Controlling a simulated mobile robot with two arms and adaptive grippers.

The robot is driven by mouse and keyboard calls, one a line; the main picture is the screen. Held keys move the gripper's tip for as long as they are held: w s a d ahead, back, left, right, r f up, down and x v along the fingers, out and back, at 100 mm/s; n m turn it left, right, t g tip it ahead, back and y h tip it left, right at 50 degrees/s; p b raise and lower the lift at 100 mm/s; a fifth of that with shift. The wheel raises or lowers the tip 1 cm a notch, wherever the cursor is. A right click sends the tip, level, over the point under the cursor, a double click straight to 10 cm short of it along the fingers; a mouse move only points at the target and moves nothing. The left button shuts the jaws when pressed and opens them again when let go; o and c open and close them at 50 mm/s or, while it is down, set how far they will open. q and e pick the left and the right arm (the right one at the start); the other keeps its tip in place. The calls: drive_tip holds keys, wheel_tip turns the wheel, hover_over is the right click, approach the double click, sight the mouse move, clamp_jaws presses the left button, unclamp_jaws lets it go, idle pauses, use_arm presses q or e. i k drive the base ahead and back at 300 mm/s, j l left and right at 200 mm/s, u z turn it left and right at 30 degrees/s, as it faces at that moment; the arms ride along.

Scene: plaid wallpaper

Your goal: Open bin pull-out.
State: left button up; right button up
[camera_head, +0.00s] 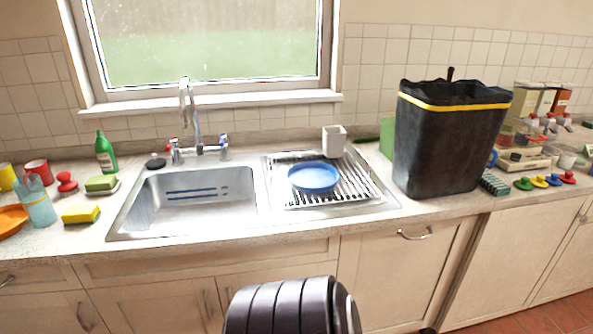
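A wide cream cabinet front (395,275), which looks like the bin pull-out, is under the counter right of the sink. It has one horizontal metal handle (413,233) near its top edge. It looks flush with the fronts beside it, so it appears shut. Its lower part is cut off by the picture's bottom edge. A dark ribbed part of my own body (285,307) shows at the bottom middle, left of this front. Neither gripper is in view, and nothing is seen touching the handle.
A tall black bin with a yellow band (447,140) stands on the counter above. A steel sink (187,203) and a rack with a blue bowl (313,177) are to the left. More cabinet fronts (520,255) stand to the right. Red floor (550,318) shows at bottom right.

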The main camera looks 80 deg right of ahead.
sight(399, 279)
drive_tip(key=z, duration=3.55)
